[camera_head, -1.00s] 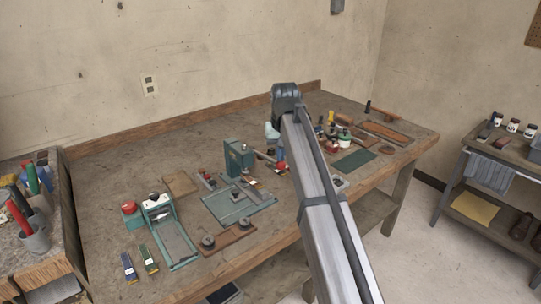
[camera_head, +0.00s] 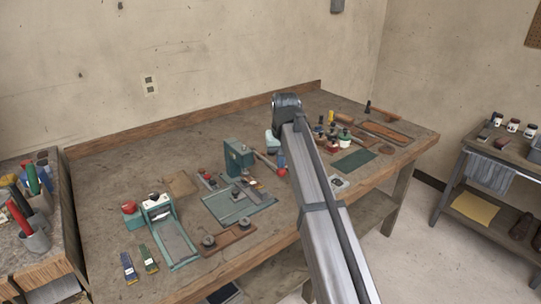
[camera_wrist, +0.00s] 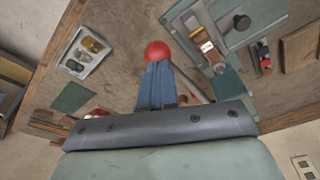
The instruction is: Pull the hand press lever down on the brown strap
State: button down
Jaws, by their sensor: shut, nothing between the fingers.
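The teal hand press (camera_head: 238,158) stands on the bench mid-table, on a teal base plate (camera_head: 222,208). Its lever (camera_head: 266,162) slopes down to the right and ends in a red ball knob (camera_head: 282,172). In the wrist view the red knob (camera_wrist: 157,52) sits right at the tips of my gripper (camera_wrist: 157,66), whose blue fingers are shut with nothing between them. Whether the fingers touch the knob is unclear. A brown strap (camera_wrist: 207,44) with a pale part seems to lie at the press base, left of a dark round knob.
A teal clamp-like tool (camera_head: 172,238) and small blue and green packets stand at the left. Bottles and jars (camera_head: 338,135) and a dark green mat (camera_head: 353,161) lie to the right. A brown board with round knobs (camera_head: 228,241) lies in front. The back of the bench is clear.

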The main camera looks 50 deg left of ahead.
aim_at(280, 175)
jog(key=shift+f, duration=0.25)
jog(key=shift+d+f, duration=0.1)
jog(key=shift+f, duration=1.7)
jog(key=shift+x, duration=0.95)
jog(key=shift+s+f, duration=0.25)
jog(key=shift+f, duration=0.45)
jog(key=shift+d, duration=0.1)
jog(key=shift+w+a+r, duration=0.1)
jog(key=shift+a+r, duration=0.05)
jog(key=shift+r, duration=0.9)
jog(key=shift+a+r, duration=0.15)
jog(key=shift+r, duration=0.9)
jog(key=shift+w+a+v, duration=0.15)
jog(key=shift+a+v, duration=0.1)
jog(key=shift+v, duration=1.3)
jog(key=shift+w+a+v, duration=0.15)
jog(key=shift+a+v, duration=0.15)
jog(key=shift+v, duration=1.25)
jog(key=shift+w+a+v, duration=0.2)
jog(key=shift+a+v, duration=0.05)
jog(key=shift+v, duration=1.3)
